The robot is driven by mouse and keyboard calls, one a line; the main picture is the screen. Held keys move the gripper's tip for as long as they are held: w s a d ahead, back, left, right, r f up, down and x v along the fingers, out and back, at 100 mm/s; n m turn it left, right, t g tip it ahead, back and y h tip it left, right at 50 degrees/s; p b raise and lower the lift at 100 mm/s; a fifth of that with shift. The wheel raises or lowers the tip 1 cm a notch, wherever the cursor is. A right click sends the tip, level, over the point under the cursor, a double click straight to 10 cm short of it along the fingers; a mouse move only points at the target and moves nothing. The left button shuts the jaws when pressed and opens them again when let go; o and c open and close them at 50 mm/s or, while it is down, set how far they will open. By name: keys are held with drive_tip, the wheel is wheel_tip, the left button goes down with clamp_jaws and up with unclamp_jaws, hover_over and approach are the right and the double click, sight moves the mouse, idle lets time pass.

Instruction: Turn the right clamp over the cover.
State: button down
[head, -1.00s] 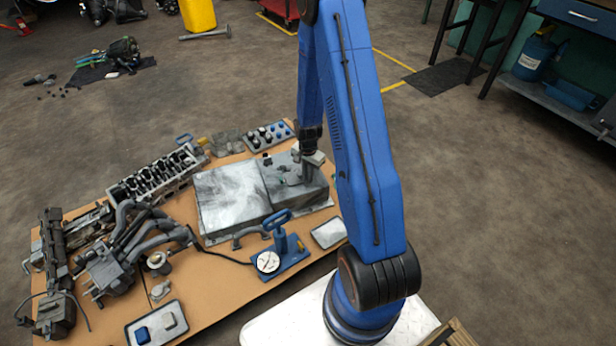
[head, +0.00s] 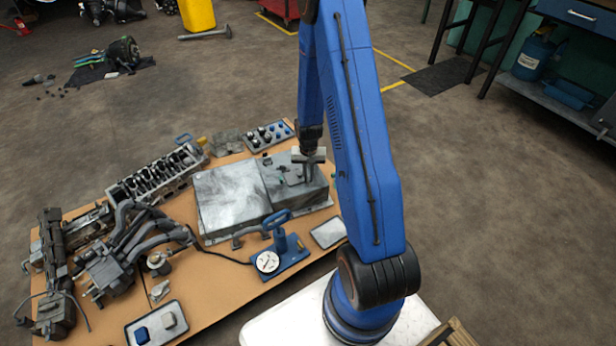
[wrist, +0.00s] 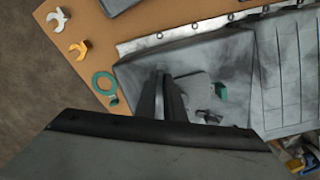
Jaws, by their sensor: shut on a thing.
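My gripper (head: 308,178) is low over the right part of the grey metal housing (head: 228,200) on the board. In the wrist view its two dark fingers (wrist: 163,98) are close together, shut on the right clamp, which they mostly hide. A small grey cover plate (wrist: 193,88) lies on the housing just right of the fingers. I cannot tell how far the held clamp reaches over it. Another small dark clamp (wrist: 210,117) sits at the cover's near edge, and a green piece (wrist: 220,91) is at its right side.
A blue hand press with a gauge (head: 268,262) stands in front of the housing. An engine head (head: 150,180) and manifold parts lie to the left. A green ring (wrist: 104,83) and yellow pieces (wrist: 78,50) lie on the board beside the housing.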

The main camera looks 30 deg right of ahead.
drive_tip(key=n, duration=0.5)
drive_tip(key=shift+d+n, duration=0.15)
drive_tip(key=shift+n, duration=0.15)
drive_tip(key=n, duration=0.5)
drive_tip(key=shift+d, duration=0.15)
drive_tip(key=shift+n, duration=0.4)
drive_tip(key=c, duration=2.2)
unclamp_jaws()
drive_tip(key=shift+o, duration=0.2)
wheel_tip(320, 180, up, 17)
drive_tip(key=shift+r, duration=0.2)
